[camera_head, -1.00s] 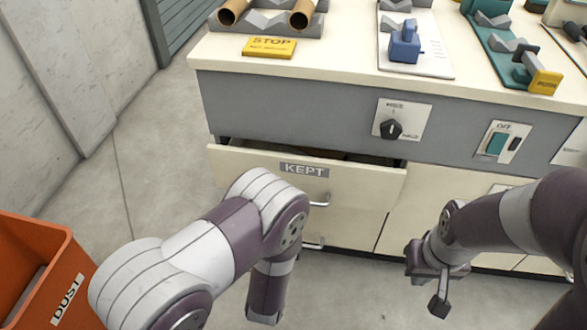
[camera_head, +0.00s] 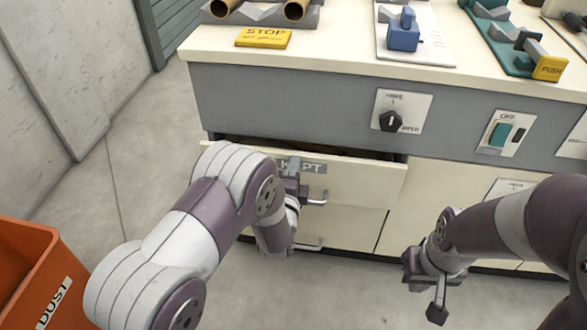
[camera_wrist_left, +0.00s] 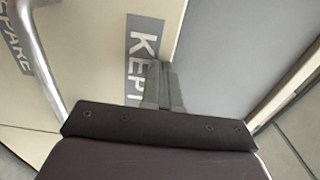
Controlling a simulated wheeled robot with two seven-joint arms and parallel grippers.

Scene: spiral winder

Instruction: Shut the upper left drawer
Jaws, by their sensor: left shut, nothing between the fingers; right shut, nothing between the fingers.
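The upper left drawer (camera_head: 365,185), with a cream front and a grey KEPT label, stands partly open. A dark gap shows above its front edge, and its handle (camera_head: 318,199) is below the label. My left gripper (camera_head: 292,166) is shut and empty in front of the label, covering part of it. In the left wrist view its closed fingers (camera_wrist_left: 161,85) overlap the KEPT label (camera_wrist_left: 142,55). I cannot tell whether they touch the front. My right gripper (camera_head: 437,312) is shut and empty, low and to the right, apart from the drawer.
A lower drawer with a handle (camera_head: 312,246) is beneath, labelled SPARE in the wrist view (camera_wrist_left: 14,38). An orange DUST bin (camera_head: 30,275) stands at left. The worktop (camera_head: 340,48) carries a yellow STOP plate (camera_head: 263,38) and fixtures. Floor left of the cabinet is clear.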

